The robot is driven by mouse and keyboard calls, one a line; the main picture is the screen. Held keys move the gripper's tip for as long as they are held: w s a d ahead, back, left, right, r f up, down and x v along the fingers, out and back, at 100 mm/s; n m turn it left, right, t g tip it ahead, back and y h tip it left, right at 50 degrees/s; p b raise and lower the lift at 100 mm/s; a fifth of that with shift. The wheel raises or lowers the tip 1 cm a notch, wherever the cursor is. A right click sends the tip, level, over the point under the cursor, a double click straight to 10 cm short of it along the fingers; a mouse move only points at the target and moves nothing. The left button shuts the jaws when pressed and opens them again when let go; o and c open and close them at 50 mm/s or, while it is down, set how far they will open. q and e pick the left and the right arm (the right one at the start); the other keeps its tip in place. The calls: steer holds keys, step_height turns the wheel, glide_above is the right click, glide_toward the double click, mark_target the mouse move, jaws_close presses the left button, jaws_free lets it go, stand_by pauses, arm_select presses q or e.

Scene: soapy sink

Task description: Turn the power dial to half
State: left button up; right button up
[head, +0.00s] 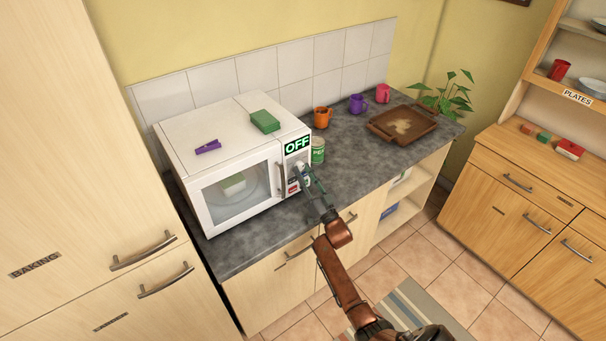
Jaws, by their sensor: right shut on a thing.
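The white microwave (205,128) stands on the grey counter, with a display (297,145) reading OFF at the top of its control panel. My right gripper (301,174) is at the control panel, below the display, and is shut. The power dial is mostly hidden behind the fingers; its setting cannot be read. A pale block (234,184) shows through the microwave's door window. The door looks shut. My left gripper is not in view.
A green block (265,121) and a purple clip-like thing (208,147) lie on the microwave. A green can (317,152) stands close beside the panel. Orange (321,117), purple (357,104) and red (383,93) mugs and a brown tray (384,134) stand farther right.

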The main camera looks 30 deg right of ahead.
steer(key=n+y+b, duration=0.1)
steer(key=n+y, duration=0.1)
steer(key=n, duration=0.2)
steer(key=shift+d+f+b, duration=0.15)
steer(key=shift+b, duration=0.15)
steer(key=n+y, duration=0.1)
steer(key=n, duration=0.1)
steer(key=n+y+b, duration=0.1)
steer(key=n, duration=0.1)
steer(key=shift+d+g, duration=0.15)
steer(key=shift+g, duration=0.15)
steer(key=n+y, duration=0.2)
steer(key=n, duration=0.2)
steer(key=shift+g+b, duration=0.35)
steer(key=shift+g, duration=0.05)
steer(key=shift+d+r+n+g+y, duration=0.1)
steer(key=shift+n+g+y, duration=0.2)
steer(key=shift+n, duration=0.65)
steer(key=shift+d+r+n+g+y, duration=0.1)
steer(key=shift+n+g+y, duration=0.15)
steer(key=shift+n, duration=0.7)
steer(key=shift+y, duration=0.25)
steer(key=o, duration=1.2)
steer(key=shift+c, duration=0.2)
